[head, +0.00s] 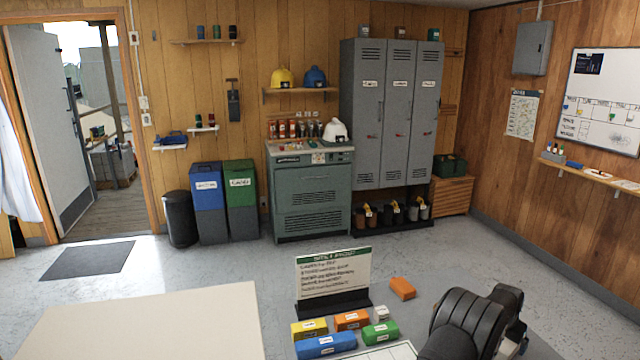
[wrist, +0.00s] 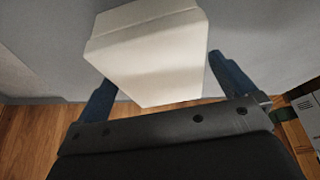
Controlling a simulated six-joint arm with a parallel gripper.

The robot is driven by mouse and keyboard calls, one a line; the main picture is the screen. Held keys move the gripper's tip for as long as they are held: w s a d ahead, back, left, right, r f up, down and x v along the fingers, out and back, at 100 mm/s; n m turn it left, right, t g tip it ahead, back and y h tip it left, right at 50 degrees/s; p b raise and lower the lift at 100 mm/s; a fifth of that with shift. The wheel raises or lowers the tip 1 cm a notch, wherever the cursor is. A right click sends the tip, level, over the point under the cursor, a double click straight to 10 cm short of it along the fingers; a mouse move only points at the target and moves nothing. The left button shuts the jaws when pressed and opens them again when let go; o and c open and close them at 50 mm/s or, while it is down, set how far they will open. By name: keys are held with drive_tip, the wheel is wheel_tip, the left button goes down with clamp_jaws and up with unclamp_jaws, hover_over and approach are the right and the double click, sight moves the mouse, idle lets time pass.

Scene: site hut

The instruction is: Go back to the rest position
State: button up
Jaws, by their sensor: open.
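My gripper (wrist: 158,70) shows in the wrist view as two blue fingers set wide apart on a dark mount. It is open. A pale, smooth, box-like shape (wrist: 150,50) shows between and beyond the fingers; I cannot tell what it is or whether the fingers touch it. In the head view, part of my dark arm stands at the lower right, and the gripper itself cannot be made out there.
Near my arm are a blue block (head: 325,345), a yellow block (head: 309,329), a green block (head: 381,333), an orange block (head: 402,288) and a standing sign (head: 334,275). A pale flat surface (head: 150,325) fills the lower left. Lockers (head: 390,115) stand at the back.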

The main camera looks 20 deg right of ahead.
drive_tip(key=shift+w+d+f, duration=0.1)
drive_tip(key=shift+d+f, duration=0.1)
drive_tip(key=shift+f, duration=0.45)
drive_tip(key=shift+r, duration=0.1)
drive_tip(key=v, duration=1.2)
drive_tip(key=x, duration=1.2)
drive_tip(key=shift+f, duration=0.25)
drive_tip(key=r, duration=0.5)
drive_tip(key=shift+s, duration=0.35)
drive_tip(key=s+r, duration=0.7)
drive_tip(key=s, duration=0.4)
wheel_tip(320, 180, up, 18)
drive_tip(key=w+a+n, duration=0.2)
drive_tip(key=w+a, duration=0.3)
drive_tip(key=w, duration=0.4)
drive_tip(key=shift+w+f+t, duration=0.15)
drive_tip(key=shift+w+t, duration=0.15)
drive_tip(key=shift+t, duration=0.1)
